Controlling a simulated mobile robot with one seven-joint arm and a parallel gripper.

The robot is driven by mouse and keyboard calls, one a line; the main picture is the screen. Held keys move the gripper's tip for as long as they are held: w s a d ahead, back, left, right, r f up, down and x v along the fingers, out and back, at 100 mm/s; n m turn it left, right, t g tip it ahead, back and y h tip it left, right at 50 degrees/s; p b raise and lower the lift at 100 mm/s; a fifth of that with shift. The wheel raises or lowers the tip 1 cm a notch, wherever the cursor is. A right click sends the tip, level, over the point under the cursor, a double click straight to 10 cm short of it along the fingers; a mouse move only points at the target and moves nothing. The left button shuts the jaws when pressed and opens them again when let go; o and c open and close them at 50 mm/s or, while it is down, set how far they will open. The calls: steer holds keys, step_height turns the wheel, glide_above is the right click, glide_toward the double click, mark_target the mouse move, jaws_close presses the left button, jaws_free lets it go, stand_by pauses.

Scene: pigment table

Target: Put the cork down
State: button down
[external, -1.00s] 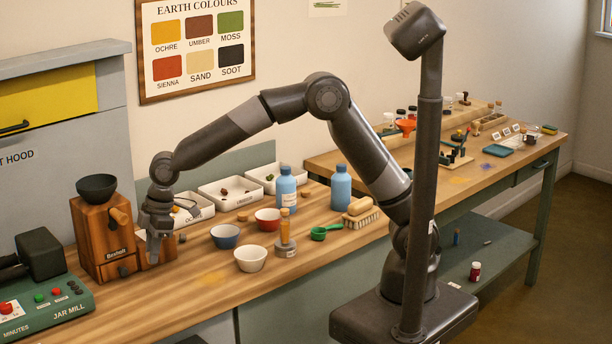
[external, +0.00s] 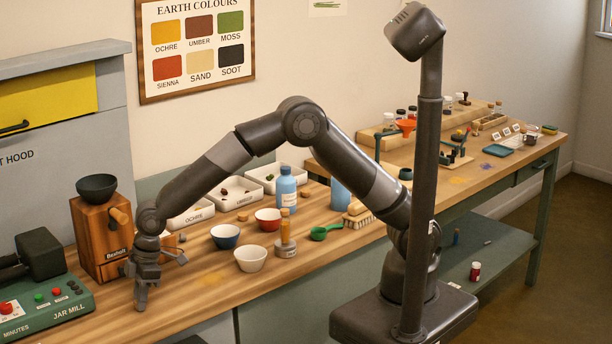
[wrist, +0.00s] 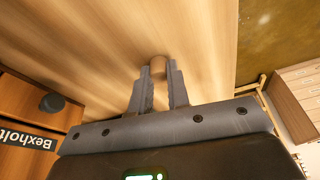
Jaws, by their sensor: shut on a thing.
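My gripper (external: 140,304) points down low over the front left of the wooden table (external: 205,300), in front of the grinder. In the wrist view my gripper (wrist: 158,72) is shut on the cork (wrist: 158,66), a small light brown cylinder held between the fingertips. The cork's far end shows just past the fingertips, against the table top. In the external view the fingers hide the cork. I cannot tell whether it touches the table.
The wooden grinder (external: 88,235) stands behind my gripper, and the jar mill (external: 45,305) is to its left. The table's front edge is close by. Bare wood lies around the fingers.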

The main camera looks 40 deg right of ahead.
steer(key=shift+f, duration=0.15)
steer(key=c, duration=1.3)
jaws_free()
steer(key=shift+c, duration=0.2)
steer(key=v, duration=1.2)
